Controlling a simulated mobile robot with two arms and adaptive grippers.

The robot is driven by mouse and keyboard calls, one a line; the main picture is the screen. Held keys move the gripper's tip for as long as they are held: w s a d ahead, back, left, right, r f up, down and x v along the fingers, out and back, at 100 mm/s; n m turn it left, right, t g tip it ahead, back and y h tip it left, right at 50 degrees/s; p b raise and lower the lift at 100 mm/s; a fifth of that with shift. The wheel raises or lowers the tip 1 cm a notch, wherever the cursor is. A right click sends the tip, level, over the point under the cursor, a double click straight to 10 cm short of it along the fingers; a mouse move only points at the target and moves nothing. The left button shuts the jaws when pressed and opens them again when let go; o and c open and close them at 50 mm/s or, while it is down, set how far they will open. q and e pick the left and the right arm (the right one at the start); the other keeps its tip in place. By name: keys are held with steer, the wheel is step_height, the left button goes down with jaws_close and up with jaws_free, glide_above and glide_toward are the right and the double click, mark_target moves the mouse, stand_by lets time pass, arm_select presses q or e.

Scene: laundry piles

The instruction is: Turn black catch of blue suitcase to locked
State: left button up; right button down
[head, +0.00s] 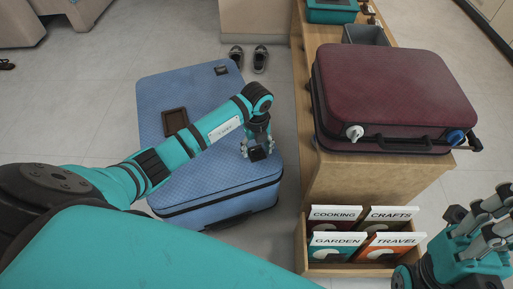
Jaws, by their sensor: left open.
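The blue suitcase (225,182) lies flat on the floor at the left of the head view. My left arm reaches across it. My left gripper (258,151) is open, pointing down at the suitcase's near right part. A small black piece (258,154) shows between its fingertips. It may be the black catch, but the gripper partly hides it and its setting cannot be told. Another small black fitting (222,71) sits at the suitcase's far edge. My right gripper (477,213) is at the lower right, away from the suitcase; its opening is unclear.
A dark red suitcase (395,90) with white and blue catches lies on a wooden bench (350,184). A rack of books (362,268) stands at the bench's near end. A grey bin (366,35) and teal box (331,14) are farther back. Shoes (260,58) stand beyond the blue suitcase.

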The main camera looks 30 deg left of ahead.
arm_select(q)
steer(key=c, duration=1.2)
steer(key=shift+o, duration=0.2)
